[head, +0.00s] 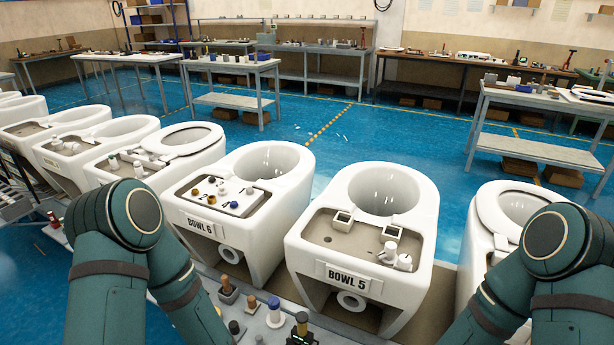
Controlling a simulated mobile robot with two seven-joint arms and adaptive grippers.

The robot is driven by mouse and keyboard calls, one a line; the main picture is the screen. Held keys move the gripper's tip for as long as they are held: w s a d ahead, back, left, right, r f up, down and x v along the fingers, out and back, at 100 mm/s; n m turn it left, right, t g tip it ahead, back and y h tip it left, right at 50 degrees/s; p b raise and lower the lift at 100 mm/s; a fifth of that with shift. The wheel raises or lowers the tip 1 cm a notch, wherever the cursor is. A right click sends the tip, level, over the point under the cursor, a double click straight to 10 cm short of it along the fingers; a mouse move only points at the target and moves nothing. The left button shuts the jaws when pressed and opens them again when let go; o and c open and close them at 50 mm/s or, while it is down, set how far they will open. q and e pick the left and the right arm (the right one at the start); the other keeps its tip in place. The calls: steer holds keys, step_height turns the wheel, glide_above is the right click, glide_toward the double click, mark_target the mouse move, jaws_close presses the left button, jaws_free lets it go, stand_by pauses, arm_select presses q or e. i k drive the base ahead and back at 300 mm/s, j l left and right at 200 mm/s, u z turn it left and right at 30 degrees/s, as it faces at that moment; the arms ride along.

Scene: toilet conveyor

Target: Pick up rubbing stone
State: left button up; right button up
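No thing in the head view can be told for certain as the rubbing stone. Several small handled tools stand on a grey ledge at the bottom centre. They include a brown-handled tool on a dark block (227,288), a second brown-topped tool (251,303), a white cylinder with a blue top (274,312) and a dark piece with a yellowish top (301,325), cut off by the lower edge. Both my green arms come in from the sides and bend down out of the picture. Neither gripper can be made out.
Bowl 6 (290,190) and Bowl 5 (420,228) stand side by side behind the ledge, with small parts on their decks. More white bowls (112,130) line the left, and another (482,212) is at the right. Workbenches (545,153) stand beyond open blue floor (330,125).

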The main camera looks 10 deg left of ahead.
mark_target(253, 306)
steer(key=i+j, duration=0.1)
steer(key=j, duration=0.25)
steer(key=i+j, duration=0.1)
steer(key=j, duration=0.65)
steer(key=i+j, duration=0.15)
steer(key=j, duration=0.2)
steer(key=j+z, duration=0.35)
steer(key=i+j+z, duration=0.1)
steer(key=j+z, duration=0.2)
steer(key=z, duration=0.5)
